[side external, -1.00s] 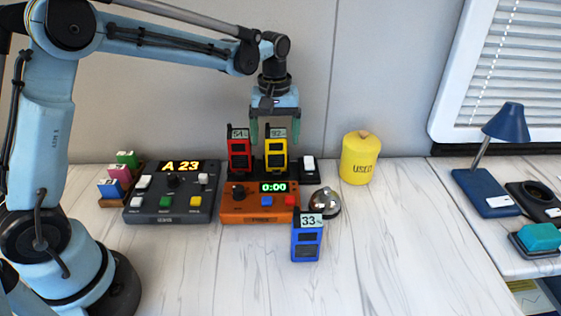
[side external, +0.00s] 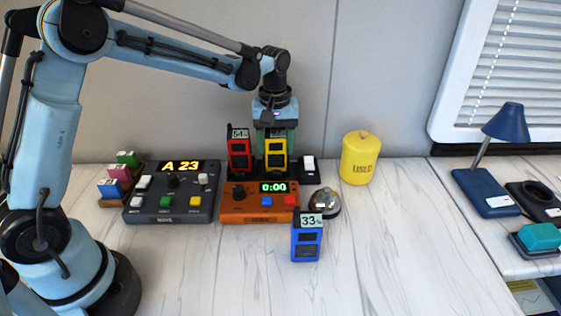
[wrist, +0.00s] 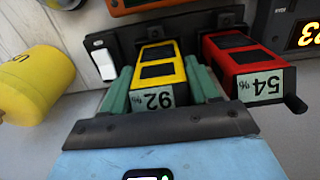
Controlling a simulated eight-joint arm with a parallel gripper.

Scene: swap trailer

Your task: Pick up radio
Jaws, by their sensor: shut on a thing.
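Three radios are in view. The yellow radio (side external: 276,154), marked 92 in the wrist view (wrist: 158,73), stands upright in the black charging dock (side external: 257,171). My gripper (side external: 276,139) is above it with its green fingers shut on its two sides; the fingers also flank it in the wrist view (wrist: 160,92). The red radio (side external: 239,154), marked 54, stands in the dock just beside it and also shows in the wrist view (wrist: 240,66). The blue radio (side external: 307,244), marked 33, stands alone on the table in front. The top of the yellow radio is partly hidden by my gripper.
An orange timer box (side external: 250,208) reading 0:00 and a grey console (side external: 168,205) reading A 23 sit in front and left. A silver bell (side external: 325,202) and yellow USED canister (side external: 361,159) are to the right. Bare white tabletop (side external: 400,250) lies front right.

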